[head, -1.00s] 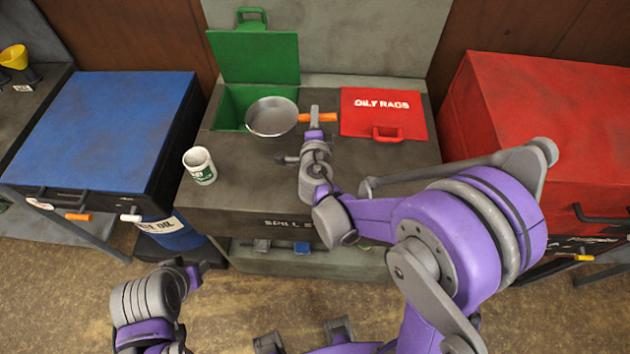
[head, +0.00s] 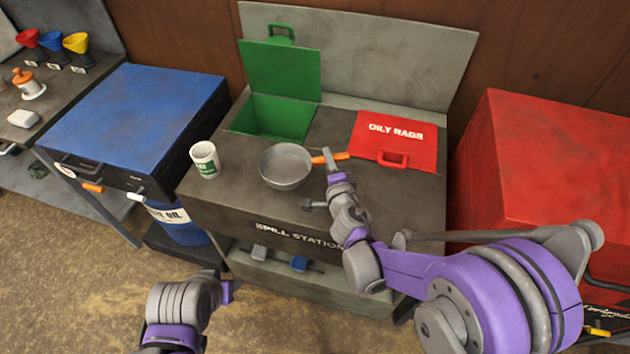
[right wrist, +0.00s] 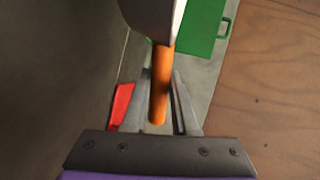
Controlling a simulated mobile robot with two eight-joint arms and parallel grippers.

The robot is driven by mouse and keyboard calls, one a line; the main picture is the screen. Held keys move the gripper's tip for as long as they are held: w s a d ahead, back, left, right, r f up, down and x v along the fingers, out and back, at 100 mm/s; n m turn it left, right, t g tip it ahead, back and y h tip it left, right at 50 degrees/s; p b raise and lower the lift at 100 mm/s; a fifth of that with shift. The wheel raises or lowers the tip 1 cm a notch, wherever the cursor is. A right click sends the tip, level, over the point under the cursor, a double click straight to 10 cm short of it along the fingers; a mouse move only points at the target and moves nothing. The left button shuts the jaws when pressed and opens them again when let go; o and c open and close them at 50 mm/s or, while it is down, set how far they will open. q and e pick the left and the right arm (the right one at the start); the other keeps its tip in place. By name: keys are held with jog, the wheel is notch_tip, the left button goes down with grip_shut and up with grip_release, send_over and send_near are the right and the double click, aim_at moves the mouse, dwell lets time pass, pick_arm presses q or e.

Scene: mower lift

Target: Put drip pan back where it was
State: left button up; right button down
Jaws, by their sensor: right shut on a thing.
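The drip pan (head: 286,167) is a round grey metal pan with an orange handle (head: 328,158). My right gripper (head: 334,163) is shut on that handle and holds the pan over the dark top of the spill station, in front of the open green bin. How high it is above the top is hard to tell. In the right wrist view the orange handle (right wrist: 160,85) lies between the fingers (right wrist: 161,88), and only part of the pan (right wrist: 152,18) shows. My left gripper (head: 230,290) is low in front of the station, with its fingers too unclear to judge.
The green bin (head: 262,128) stands open with its lid up. The red oily rags lid (head: 395,140) is closed. A white and green cup (head: 205,160) stands at the station's left. A blue cabinet (head: 135,110) is left, a red one (head: 560,150) right.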

notch_tip(320, 180, down, 6)
jog(key=shift+f+b, duration=0.25)
jog(key=shift+b, duration=0.65)
jog(key=shift+r, duration=0.1)
jog(key=c, duration=1)
grip_release()
